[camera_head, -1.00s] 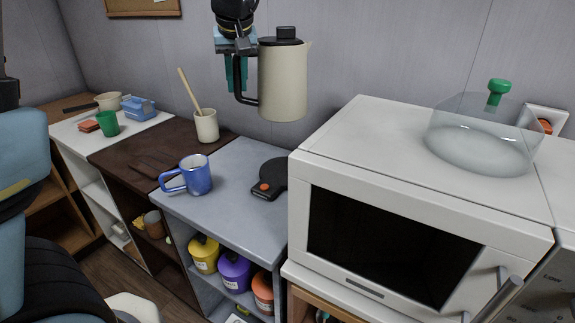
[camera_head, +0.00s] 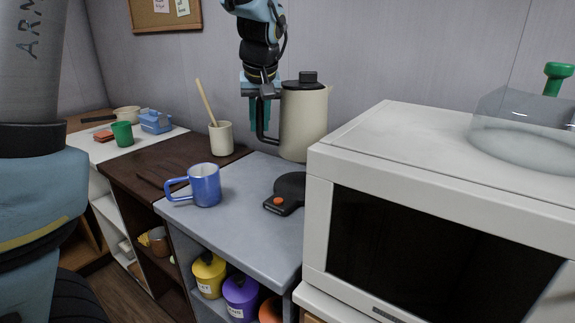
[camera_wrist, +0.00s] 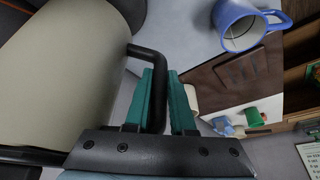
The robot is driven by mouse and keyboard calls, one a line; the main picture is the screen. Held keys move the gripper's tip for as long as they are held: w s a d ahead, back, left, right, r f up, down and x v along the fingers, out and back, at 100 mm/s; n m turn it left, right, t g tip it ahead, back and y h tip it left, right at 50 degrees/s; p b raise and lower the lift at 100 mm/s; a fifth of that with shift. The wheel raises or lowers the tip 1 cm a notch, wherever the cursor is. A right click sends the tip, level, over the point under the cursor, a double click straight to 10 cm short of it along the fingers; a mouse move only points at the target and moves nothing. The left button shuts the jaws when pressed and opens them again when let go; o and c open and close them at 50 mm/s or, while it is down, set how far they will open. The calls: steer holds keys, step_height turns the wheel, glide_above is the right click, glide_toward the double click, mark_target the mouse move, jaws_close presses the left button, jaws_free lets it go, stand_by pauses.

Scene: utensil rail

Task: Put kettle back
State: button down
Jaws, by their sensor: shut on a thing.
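The cream kettle (camera_head: 304,122) with a black lid and black handle hangs upright in the air above the back of the grey counter. My gripper (camera_head: 260,115) is shut on its handle, left of the body. The wrist view shows the teal fingers (camera_wrist: 168,100) on either side of the black handle, with the kettle body (camera_wrist: 65,75) at the left. The black kettle base (camera_head: 289,190) with an orange switch lies on the grey counter (camera_head: 240,215), below and slightly in front of the kettle. Nothing hides most of the base; the microwave is close on its right.
A white microwave (camera_head: 400,150) with a clear cover (camera_head: 525,125) stands right of the base. A blue mug (camera_head: 204,185) stands on the counter's left, also in the wrist view (camera_wrist: 245,25). A utensil crock (camera_head: 221,139) is behind it. The counter's front middle is clear.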

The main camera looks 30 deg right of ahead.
step_height(320, 180, down, 9)
steer(key=p, duration=0.1)
stand_by(0.4)
steer(key=shift+f, duration=0.1)
steer(key=c, duration=0.8)
jaws_free()
steer(key=shift+o, duration=0.2)
steer(key=b+v, duration=0.1)
steer(key=v, duration=1.1)
steer(key=w+a+f+g, duration=0.1)
steer(key=a+f, duration=0.3)
steer(key=a, duration=0.4)
steer(key=a+f+g, duration=0.1)
steer(key=a+f, duration=0.2)
steer(key=a, duration=0.4)
steer(key=s+a+f+n, duration=0.1)
steer(key=s+a+f, duration=0.2)
steer(key=a, duration=0.4)
steer(key=s+a+f+n, duration=0.1)
steer(key=s+a+f, duration=0.3)
steer(key=a, duration=0.3)
steer(key=shift+a+f+g+y, duration=0.2)
steer(key=shift+g+y, duration=0.2)
